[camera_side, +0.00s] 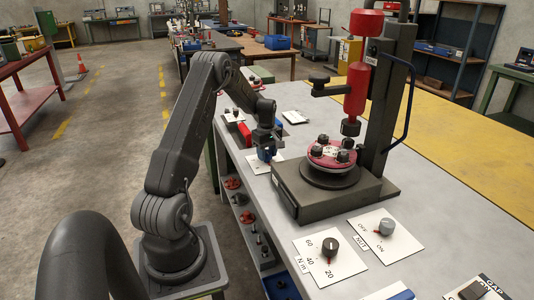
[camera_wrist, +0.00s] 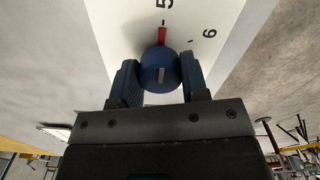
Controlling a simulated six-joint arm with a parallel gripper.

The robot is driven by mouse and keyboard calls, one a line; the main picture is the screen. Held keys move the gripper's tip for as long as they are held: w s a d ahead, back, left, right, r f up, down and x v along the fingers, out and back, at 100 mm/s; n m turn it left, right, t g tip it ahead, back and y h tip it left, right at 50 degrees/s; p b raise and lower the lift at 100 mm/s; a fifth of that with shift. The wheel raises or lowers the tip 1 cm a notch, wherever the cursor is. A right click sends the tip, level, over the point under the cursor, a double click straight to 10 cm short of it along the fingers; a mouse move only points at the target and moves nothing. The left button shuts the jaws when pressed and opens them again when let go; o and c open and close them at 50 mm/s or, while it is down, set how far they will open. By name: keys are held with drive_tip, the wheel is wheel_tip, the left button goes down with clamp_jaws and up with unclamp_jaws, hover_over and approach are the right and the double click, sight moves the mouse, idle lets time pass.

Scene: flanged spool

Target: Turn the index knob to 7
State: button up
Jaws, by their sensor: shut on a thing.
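The index knob is blue and round (camera_wrist: 159,68), on a white plate (camera_wrist: 120,25) with printed numbers. In the wrist view a red pointer (camera_wrist: 162,37) extends from it toward the 5. The 6 is to the right of the 5; I cannot see a 7. My gripper (camera_wrist: 159,78) is shut on the knob, with a blue-grey finger on each side. In the side view, my gripper (camera_side: 266,146) reaches down over the blue knob (camera_side: 267,156) at the bench's left edge, and the fingers partly hide it.
A heavy press (camera_side: 375,110) stands to the right of my gripper, with a red flanged spool (camera_side: 331,152) on its base. Nearer are a black N m knob (camera_side: 330,247) and a grey OFF/ON knob (camera_side: 386,227).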

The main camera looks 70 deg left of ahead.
drive_tip(key=shift+c, duration=0.7)
drive_tip(key=shift+m, duration=0.3)
drive_tip(key=m, duration=1.3)
drive_tip(key=shift+m, duration=0.3)
drive_tip(key=m, duration=0.4)
drive_tip(key=shift+a, duration=0.1)
drive_tip(key=shift+r+m, duration=0.1)
drive_tip(key=shift+m, duration=2.7)
